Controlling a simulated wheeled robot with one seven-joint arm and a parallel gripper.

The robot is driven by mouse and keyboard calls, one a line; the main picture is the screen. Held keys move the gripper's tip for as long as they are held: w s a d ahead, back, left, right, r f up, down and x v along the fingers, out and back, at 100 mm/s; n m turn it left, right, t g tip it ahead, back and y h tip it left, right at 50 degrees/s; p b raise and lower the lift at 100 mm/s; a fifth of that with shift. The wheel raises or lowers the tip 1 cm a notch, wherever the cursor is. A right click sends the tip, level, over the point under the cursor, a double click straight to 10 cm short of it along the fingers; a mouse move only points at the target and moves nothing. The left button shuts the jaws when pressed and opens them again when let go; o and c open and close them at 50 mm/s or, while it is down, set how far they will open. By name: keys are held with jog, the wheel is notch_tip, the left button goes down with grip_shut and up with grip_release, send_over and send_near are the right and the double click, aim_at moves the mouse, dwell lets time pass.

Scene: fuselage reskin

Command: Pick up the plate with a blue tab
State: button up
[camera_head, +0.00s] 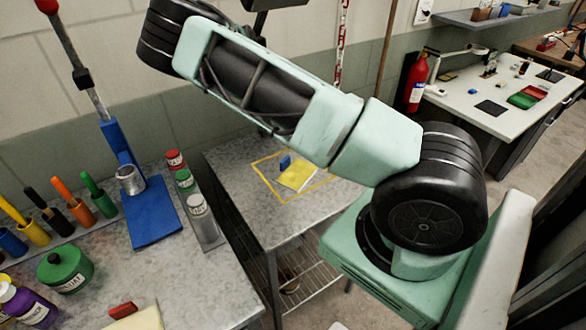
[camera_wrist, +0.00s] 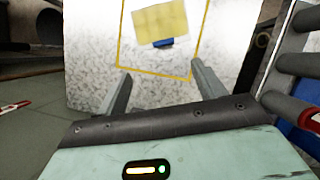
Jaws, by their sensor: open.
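The plate is a yellow sheet (camera_head: 298,175) with a blue tab (camera_head: 285,162) at one edge. It lies inside a yellow outlined square on a grey metal table (camera_head: 245,160). In the wrist view the plate (camera_wrist: 160,21) is near the top, with its blue tab (camera_wrist: 163,43) on the side toward my gripper. My gripper (camera_wrist: 160,88) is open, its two fingers apart and empty. It is apart from the plate, on the tab side. In the head view my gripper is not visible, and my arm crosses above the table.
A fire extinguisher (camera_head: 416,82) hangs on the wall. A white table (camera_head: 470,105) stands at the back right. The grey table around the plate is clear.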

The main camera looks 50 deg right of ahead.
jog(key=p, duration=0.3)
send_over(284, 159)
jog(key=w, duration=0.2)
jog(key=f, duration=0.8)
jog(key=shift+d+f, duration=0.25)
jog(key=shift+f, duration=0.1)
jog(key=p+x, duration=0.2)
jog(key=x, duration=0.1)
jog(key=p+x, duration=0.1)
jog(key=shift+a+f, duration=0.25)
jog(key=shift+f, duration=0.45)
jog(key=c, duration=1.2)
